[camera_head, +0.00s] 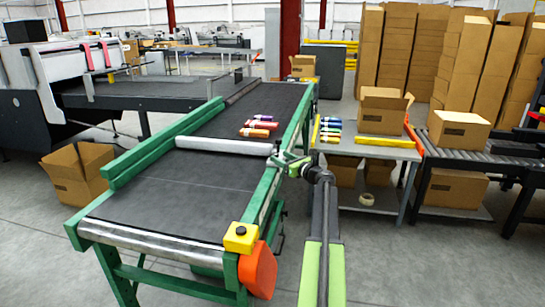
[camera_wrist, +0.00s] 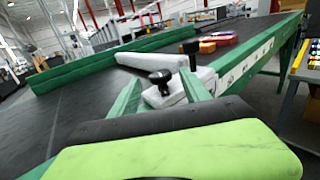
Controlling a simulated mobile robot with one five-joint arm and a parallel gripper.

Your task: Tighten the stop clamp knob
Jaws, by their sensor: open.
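A white stop bar (camera_head: 224,146) lies across the dark conveyor belt. It also shows in the wrist view (camera_wrist: 140,60). At its near end a pale clamp block (camera_wrist: 174,98) sits by the green side rail. A black knob (camera_wrist: 160,77) on a short stem stands on this block. A second black knob (camera_wrist: 190,47) stands farther back, near the rail. My gripper (camera_wrist: 162,80) is open, its two green fingers apart; in the picture the nearer knob appears between them, and I cannot tell whether they touch it. In the head view my gripper (camera_head: 290,163) is at the rail, hiding the clamp.
Several colored bundles (camera_head: 258,126) lie on the belt beyond the bar. A yellow button box (camera_head: 240,237) and orange guard (camera_head: 258,270) are at the conveyor's near corner. A grey table (camera_head: 375,149) with small goods stands right. Open floor lies at the front right.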

